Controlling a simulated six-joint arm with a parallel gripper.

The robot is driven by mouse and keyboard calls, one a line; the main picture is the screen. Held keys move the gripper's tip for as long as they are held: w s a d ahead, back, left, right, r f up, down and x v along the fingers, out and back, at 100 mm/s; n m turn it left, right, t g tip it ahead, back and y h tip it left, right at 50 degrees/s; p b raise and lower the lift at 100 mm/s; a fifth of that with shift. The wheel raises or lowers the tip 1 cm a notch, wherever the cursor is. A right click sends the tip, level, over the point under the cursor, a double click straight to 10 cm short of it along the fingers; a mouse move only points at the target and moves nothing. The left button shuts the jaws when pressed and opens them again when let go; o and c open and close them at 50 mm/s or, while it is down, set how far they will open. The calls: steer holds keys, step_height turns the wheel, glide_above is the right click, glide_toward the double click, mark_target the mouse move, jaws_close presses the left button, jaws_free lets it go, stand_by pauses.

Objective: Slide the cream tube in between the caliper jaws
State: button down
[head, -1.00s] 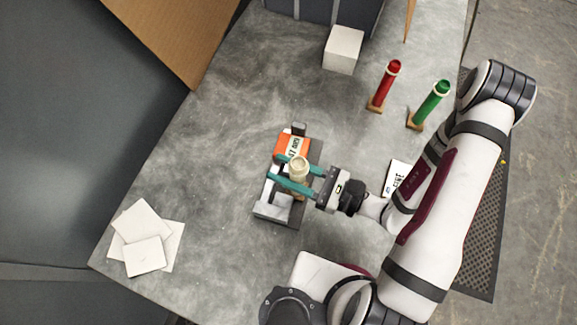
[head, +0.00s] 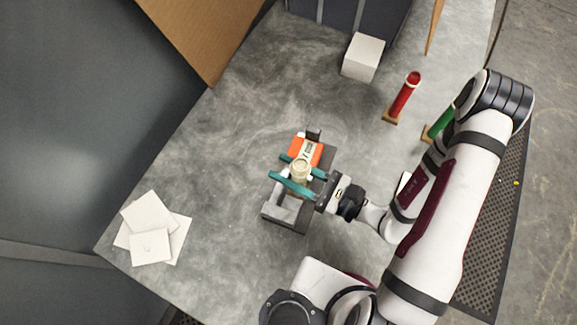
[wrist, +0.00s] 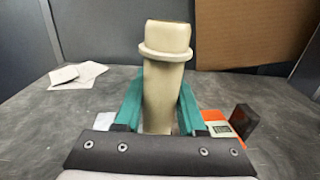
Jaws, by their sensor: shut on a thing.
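The cream tube (head: 300,172) is held upright between the teal fingers of my gripper (head: 296,177). In the wrist view the tube (wrist: 163,85) shows its collar and cap above my gripper (wrist: 160,105), which is shut on it. The caliper (head: 284,210) lies on the table under the gripper, with grey jaws and an orange body (head: 307,150) with a label. The tube is over the caliper in the head view. The tube's lower end and the gap between the jaws are hidden, so I cannot tell whether it is between them.
A red tube (head: 405,95) and a partly hidden green tube (head: 441,122) stand on small wooden bases to the right. A white box (head: 363,57) stands at the back. White square sheets (head: 150,247) lie at the left.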

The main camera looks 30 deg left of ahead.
steer(key=shift+c, duration=2.1)
jaws_free()
steer(key=d, duration=1.5)
steer(key=shift+s+d, duration=0.3)
steer(key=shift+d, duration=0.1)
